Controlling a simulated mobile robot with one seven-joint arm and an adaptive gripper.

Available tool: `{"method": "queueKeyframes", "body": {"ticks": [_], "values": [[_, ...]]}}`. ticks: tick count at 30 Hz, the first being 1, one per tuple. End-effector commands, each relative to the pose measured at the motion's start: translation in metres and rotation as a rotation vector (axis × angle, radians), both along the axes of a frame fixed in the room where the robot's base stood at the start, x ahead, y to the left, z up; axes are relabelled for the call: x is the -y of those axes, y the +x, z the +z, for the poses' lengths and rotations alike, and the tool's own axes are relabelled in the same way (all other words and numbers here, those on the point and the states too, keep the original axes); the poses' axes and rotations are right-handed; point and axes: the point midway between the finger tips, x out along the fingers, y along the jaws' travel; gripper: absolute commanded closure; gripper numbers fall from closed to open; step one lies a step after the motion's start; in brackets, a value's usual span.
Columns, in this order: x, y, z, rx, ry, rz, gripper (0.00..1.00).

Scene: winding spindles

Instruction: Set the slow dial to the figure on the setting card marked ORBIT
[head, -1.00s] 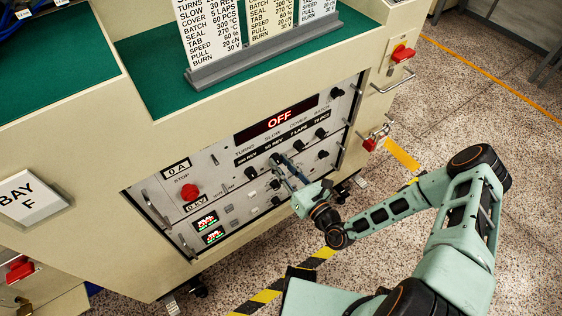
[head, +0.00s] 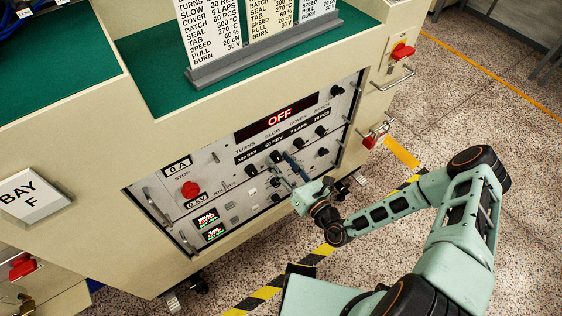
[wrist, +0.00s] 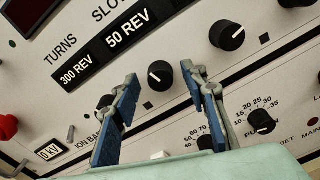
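The slow dial (wrist: 160,75), a black knob with a white pointer line, is on the panel below the SLOW window (wrist: 128,36), which reads 50 REV. My gripper (head: 285,165) is open; in the wrist view its two blue-padded fingers are spread either side of the slow dial, with gaps showing and nothing held. Contact cannot be seen. The dial's pointer slants to the upper left. Setting cards stand in a grey holder (head: 265,50); the left card (head: 208,30) shows a SLOW line that seems to read 30. Card headings are cut off, so ORBIT is not visible.
The turns knob (wrist: 105,101), beside a 300 REV window (wrist: 77,73), is partly behind the left finger. Another black knob (wrist: 227,35) is close to the right finger. A red STOP button (head: 190,189) is on the panel's left. The display (head: 278,119) reads OFF.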

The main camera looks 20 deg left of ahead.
Motion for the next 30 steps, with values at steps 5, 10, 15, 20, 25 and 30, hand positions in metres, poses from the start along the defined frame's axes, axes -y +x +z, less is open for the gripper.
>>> {"method": "queueKeyframes", "body": {"ticks": [5,10,15,20,25,30], "values": [[0.0,0.0,0.001,0.001,-0.001,0.0,0.6],[0.001,0.001,0.016,0.001,0.0,0.0,0.6],[0.0,0.0,0.047,0.002,0.0,0.001,0.6],[0.0,0.0,0.075,0.001,0.0,0.001,0.6],[0.0,0.0,0.093,0.001,-0.001,-0.001,0.6],[0.0,0.0,0.1,0.001,-0.001,0.0,0.6]]}}
